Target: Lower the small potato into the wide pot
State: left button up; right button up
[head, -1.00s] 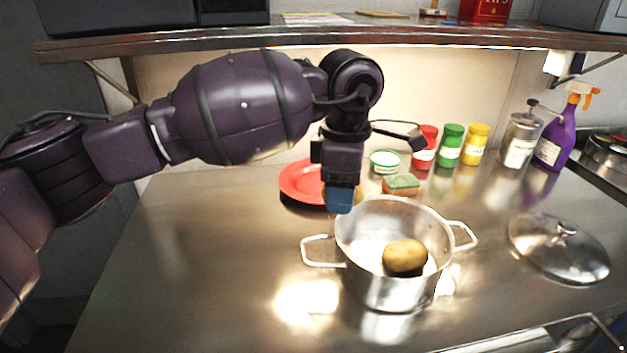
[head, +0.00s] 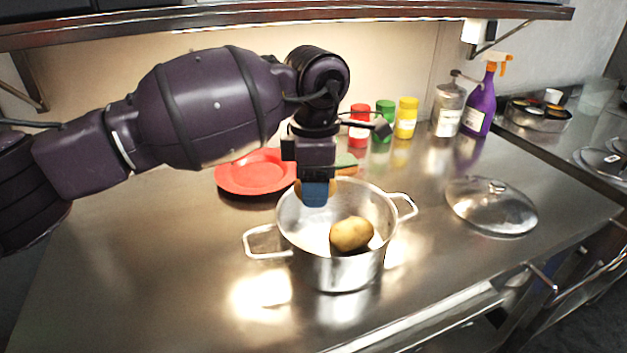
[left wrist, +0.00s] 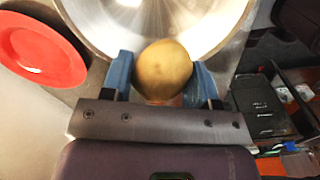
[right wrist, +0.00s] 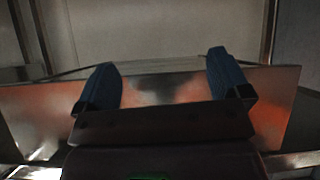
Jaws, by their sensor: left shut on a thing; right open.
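The wide pot (head: 338,270) is a steel pot with two side handles, standing uncovered on the counter. A brown potato (head: 351,233) lies inside it. My left gripper (head: 315,193) is over the pot's back rim in the head view, its blue fingers pointing down. It is shut on a small tan potato (left wrist: 163,70), which sits between the fingers in the left wrist view with the pot's inside (left wrist: 115,22) beyond it. In the head view the fingers mostly hide this held potato. My right gripper (right wrist: 165,82) is open and empty in the right wrist view, and out of the head view.
A red plate (head: 256,175) lies behind and left of the pot. A steel lid (head: 490,205) lies to the right. Several coloured jars (head: 405,118), a steel dispenser (head: 447,110) and a purple spray bottle (head: 480,105) stand at the back. An overhead shelf (head: 300,15) runs above.

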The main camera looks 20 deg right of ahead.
pick_arm(q)
jog(key=shift+f, duration=0.1)
pick_arm(e)
jog(key=shift+d, duration=0.15)
pick_arm(q)
jog(key=shift+f+b, duration=0.35)
jog(key=shift+f, duration=1.1)
jog(key=shift+f+b, duration=0.55)
jog(key=shift+f, duration=2.1)
pick_arm(e)
jog(key=shift+s+f+g, duration=0.15)
jog(key=shift+s+f, duration=0.15)
jog(key=shift+f, duration=0.45)
jog(key=shift+s+f+g, duration=0.15)
jog(key=shift+s+f, duration=0.15)
jog(key=shift+f, duration=0.45)
pick_arm(q)
jog(key=shift+f, duration=0.1)
pick_arm(e)
jog(key=shift+s, duration=0.1)
pick_arm(q)
jog(key=shift+f, duration=0.45)
pick_arm(e)
jog(key=shift+f, duration=0.2)
pick_arm(q)
jog(key=shift+f, duration=0.4)
pick_arm(e)
jog(key=shift+s+f, duration=0.15)
